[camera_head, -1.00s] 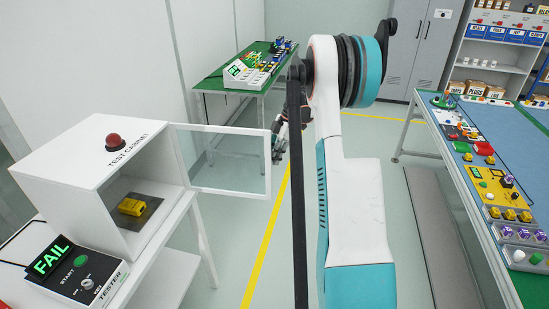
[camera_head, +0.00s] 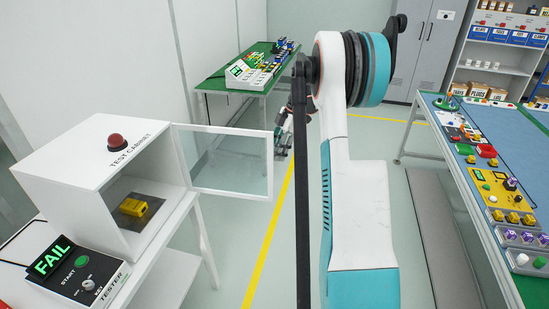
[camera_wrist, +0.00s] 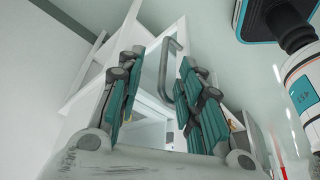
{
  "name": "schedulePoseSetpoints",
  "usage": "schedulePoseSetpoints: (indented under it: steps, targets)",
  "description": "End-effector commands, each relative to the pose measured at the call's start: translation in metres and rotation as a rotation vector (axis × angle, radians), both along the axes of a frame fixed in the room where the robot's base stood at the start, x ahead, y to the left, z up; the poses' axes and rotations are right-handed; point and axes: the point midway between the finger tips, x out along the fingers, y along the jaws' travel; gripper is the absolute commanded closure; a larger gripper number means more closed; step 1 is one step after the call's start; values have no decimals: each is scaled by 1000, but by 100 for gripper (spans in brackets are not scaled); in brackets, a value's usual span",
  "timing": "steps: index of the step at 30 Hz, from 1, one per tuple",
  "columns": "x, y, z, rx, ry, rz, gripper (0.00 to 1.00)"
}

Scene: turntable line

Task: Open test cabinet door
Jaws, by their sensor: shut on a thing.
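The white test cabinet (camera_head: 65,165) stands at the left with a red button (camera_head: 119,146) on top. Its front is open, and a yellow part (camera_head: 134,207) lies on a dark plate inside. The clear, white-framed door (camera_head: 231,193) is swung wide out to the right of the opening. My gripper (camera_head: 281,143) is at the door's free edge, partly hidden by my arm. In the wrist view, a grey bar handle (camera_wrist: 164,72) stands between the green-padded fingers of my gripper (camera_wrist: 158,82), which is shut on it.
A black tester (camera_head: 75,270) reading FAIL stands in front of the cabinet. A green-topped table (camera_head: 215,84) with devices stands at the back. A long workbench (camera_head: 470,205) with parts runs along the right.

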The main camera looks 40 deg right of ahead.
Motion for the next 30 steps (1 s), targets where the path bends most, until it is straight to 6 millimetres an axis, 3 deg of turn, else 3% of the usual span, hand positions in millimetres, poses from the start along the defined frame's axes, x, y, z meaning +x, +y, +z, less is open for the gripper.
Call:
schedulePoseSetpoints:
  steps: [1,3,12,30]
  targets:
    - [1,1,17,11,-5,2,72]
    - [-2,-5,31,11,-4,1,72]
    - [-11,-25,72,8,-3,0,72]
    - [-13,-30,80,6,-3,0,72]
